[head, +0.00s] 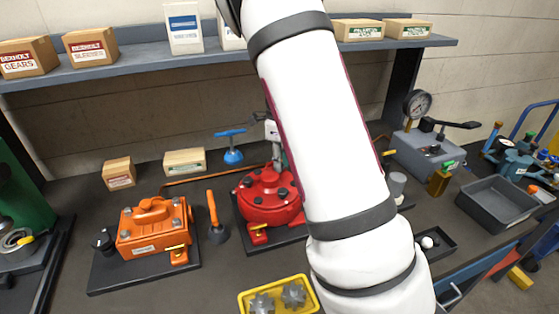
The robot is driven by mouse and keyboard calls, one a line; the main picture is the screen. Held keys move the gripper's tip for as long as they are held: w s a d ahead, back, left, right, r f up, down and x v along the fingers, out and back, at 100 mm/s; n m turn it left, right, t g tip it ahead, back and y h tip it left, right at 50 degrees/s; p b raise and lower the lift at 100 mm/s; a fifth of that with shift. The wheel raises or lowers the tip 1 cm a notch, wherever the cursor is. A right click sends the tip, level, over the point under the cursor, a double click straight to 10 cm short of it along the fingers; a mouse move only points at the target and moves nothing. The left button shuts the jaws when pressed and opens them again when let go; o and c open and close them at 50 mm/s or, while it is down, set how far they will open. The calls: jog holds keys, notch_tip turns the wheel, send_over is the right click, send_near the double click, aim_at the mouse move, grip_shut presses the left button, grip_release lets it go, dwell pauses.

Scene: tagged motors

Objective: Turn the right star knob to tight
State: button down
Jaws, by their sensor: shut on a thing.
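My white arm (325,120) crosses the middle of the head view from the bottom to the top edge. My gripper cannot be made out; it is behind the arm or outside the picture. A red round housing (267,197) with dark bolt heads stands on a dark base just left of the arm, its right side partly covered. A small grey-white piece (272,130) shows above it, too small to identify. I cannot pick out the right star knob for certain. Two grey star-shaped pieces (293,294) lie in a yellow tray (245,297) at the front.
An orange motor (152,228) stands left on a black plate. A grey unit with a gauge (418,104) stands right, beside an empty grey bin (493,203). A blue T-handled tool (232,148) stands behind. A shelf (135,56) with boxes spans the back.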

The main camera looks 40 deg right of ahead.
jog(key=shift+w+r, duration=0.1)
jog(key=shift+r, duration=0.05)
jog(key=c, duration=1.5)
grip_release()
jog(key=shift+c, duration=0.2)
jog(key=shift+o, duration=0.9)
jog(key=shift+r, duration=3.95)
